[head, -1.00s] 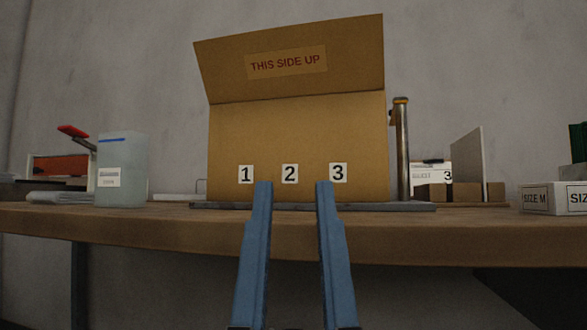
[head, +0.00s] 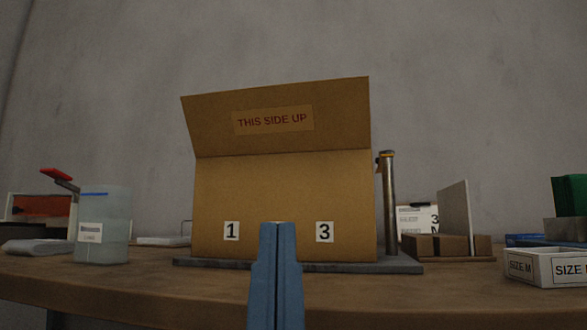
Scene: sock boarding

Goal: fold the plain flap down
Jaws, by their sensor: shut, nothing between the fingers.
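A cardboard box (head: 284,190) stands on a dark grey base plate (head: 220,263) on the workbench. Its front carries number labels; 1 and 3 show, and my gripper covers the label between them. One flap (head: 212,139) stands up from the top edge of the box, marked THIS SIDE UP. No plain flap shows; the raised flap and the front wall hide the inside and far side of the box. My gripper (head: 278,224) has its blue fingers together, empty, in front of the box's lower front. I cannot tell its exact distance from the box.
A metal post (head: 388,205) stands right of the box. A translucent container (head: 103,225) is at left on the workbench (head: 180,285). A white SIZE M tray (head: 545,267), brown blocks and an upright panel (head: 455,218) are at right. The air above the flap is clear.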

